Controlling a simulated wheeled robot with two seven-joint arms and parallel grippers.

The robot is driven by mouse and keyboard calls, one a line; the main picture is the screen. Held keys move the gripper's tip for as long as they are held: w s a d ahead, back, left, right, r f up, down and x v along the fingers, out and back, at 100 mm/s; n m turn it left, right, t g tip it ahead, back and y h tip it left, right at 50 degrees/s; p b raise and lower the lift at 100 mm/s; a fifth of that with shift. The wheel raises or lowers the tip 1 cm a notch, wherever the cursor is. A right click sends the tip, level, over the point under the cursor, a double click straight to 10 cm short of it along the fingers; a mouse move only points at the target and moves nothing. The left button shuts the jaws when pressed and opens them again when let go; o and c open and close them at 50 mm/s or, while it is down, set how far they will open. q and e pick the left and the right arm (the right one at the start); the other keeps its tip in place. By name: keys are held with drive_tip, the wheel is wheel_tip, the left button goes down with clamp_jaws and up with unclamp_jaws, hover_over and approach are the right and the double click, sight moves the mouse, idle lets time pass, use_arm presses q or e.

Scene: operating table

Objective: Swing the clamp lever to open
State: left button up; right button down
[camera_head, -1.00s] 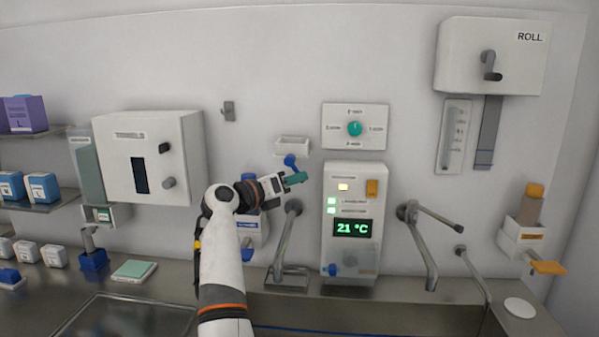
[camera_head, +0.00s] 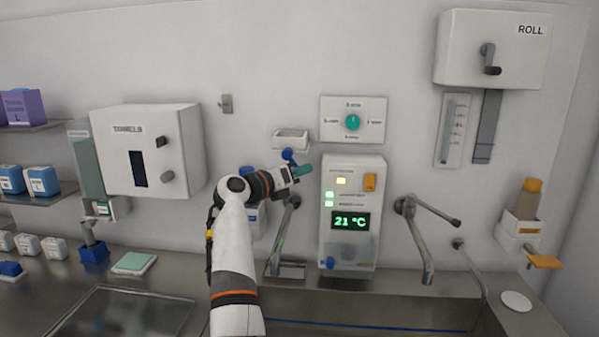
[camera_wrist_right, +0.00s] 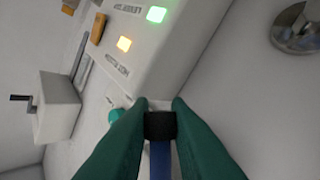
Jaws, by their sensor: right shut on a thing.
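The right gripper (camera_head: 301,170) reaches up to the wall, left of the white temperature panel. In the right wrist view its green fingers (camera_wrist_right: 160,118) are shut on the clamp lever, whose black end (camera_wrist_right: 160,126) sits between them. A blue bar (camera_wrist_right: 160,162) of the lever runs down from that black end. In the head view a blue part (camera_head: 288,155) shows just above the gripper, below a small white wall tray (camera_head: 290,138). The lever's pivot is hidden behind my gripper and arm. The left gripper is not in view.
The white panel (camera_head: 350,250) with a 21 °C display stands close right of the gripper. A metal tap (camera_head: 281,236) is just below it, and another tap (camera_head: 418,238) is further right. A dial plate (camera_head: 336,108) is above the panel.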

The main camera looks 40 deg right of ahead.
drive_tip(key=shift+s+d+r+n+h+b, duration=0.1)
drive_tip(key=shift+s+d+n+h+b, duration=0.05)
drive_tip(key=shift+n+h+b, duration=0.3)
drive_tip(key=shift+s+d+r+n+h+b, duration=0.2)
drive_tip(key=shift+s+r+n+h+b, duration=0.15)
drive_tip(key=shift+n+h, duration=0.45)
drive_tip(key=shift+s+d+r+n+t+h, duration=0.1)
drive_tip(key=shift+r+n+t+h, duration=0.4)
drive_tip(key=shift+n, duration=0.6)
drive_tip(key=shift+s+d+r+n+t+h, duration=0.1)
drive_tip(key=shift+r+n+t+h, duration=0.35)
drive_tip(key=shift+n, duration=0.6)
drive_tip(key=c, duration=1.4)
unclamp_jaws()
drive_tip(key=shift+s, duration=0.1)
drive_tip(key=shift+f, duration=0.1)
